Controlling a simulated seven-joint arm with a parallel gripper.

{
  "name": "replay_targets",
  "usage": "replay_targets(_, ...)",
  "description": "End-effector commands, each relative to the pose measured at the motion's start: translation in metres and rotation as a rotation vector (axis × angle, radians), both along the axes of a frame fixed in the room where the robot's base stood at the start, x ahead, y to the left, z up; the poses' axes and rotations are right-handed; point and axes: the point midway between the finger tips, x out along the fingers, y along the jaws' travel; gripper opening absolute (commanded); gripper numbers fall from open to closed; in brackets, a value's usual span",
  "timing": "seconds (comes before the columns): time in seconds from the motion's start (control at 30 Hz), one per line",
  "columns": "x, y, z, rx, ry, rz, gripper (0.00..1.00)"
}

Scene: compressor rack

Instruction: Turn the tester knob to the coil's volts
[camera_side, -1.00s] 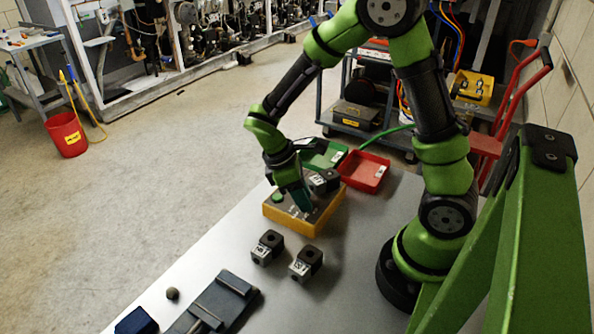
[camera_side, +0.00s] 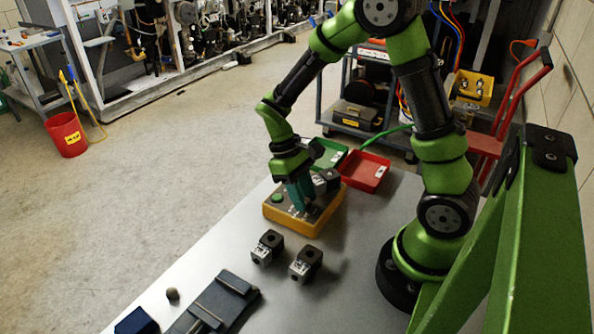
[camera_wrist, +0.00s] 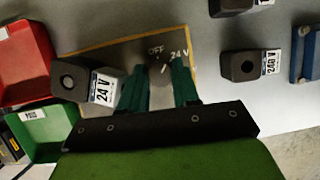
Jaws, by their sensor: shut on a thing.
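The tester (camera_side: 292,225) is a yellow-edged box with a grey top and a green button (camera_side: 277,198). A dark coil (camera_side: 325,180) sits on it; its label reads 24 V in the wrist view (camera_wrist: 104,88). My gripper (camera_side: 301,209) points down over the tester top. In the wrist view its teal fingers (camera_wrist: 160,82) are shut on the tester knob (camera_wrist: 160,72), which they largely hide. The marks OFF and 24 V show beyond the fingers. A short white line shows by the knob; I cannot tell its exact setting.
Two loose coils, one on the left (camera_side: 266,247) and one on the right (camera_side: 306,263), stand in front of the tester. A red bin (camera_side: 364,171) and a green bin (camera_side: 330,152) are behind. A blue-grey fixture (camera_side: 222,303) and a small ball (camera_side: 172,293) lie nearer.

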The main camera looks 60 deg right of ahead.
Motion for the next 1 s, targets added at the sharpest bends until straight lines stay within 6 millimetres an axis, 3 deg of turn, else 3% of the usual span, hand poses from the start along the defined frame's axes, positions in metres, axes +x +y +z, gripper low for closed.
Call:
replay_targets(0.4, 0.001, 0.001, 0.0014, 0.005, -0.004, -0.215, 0.01)
replay_targets(1.0, 0.0016, 0.0015, 0.0016, 0.006, -0.006, -0.25, 0.01)
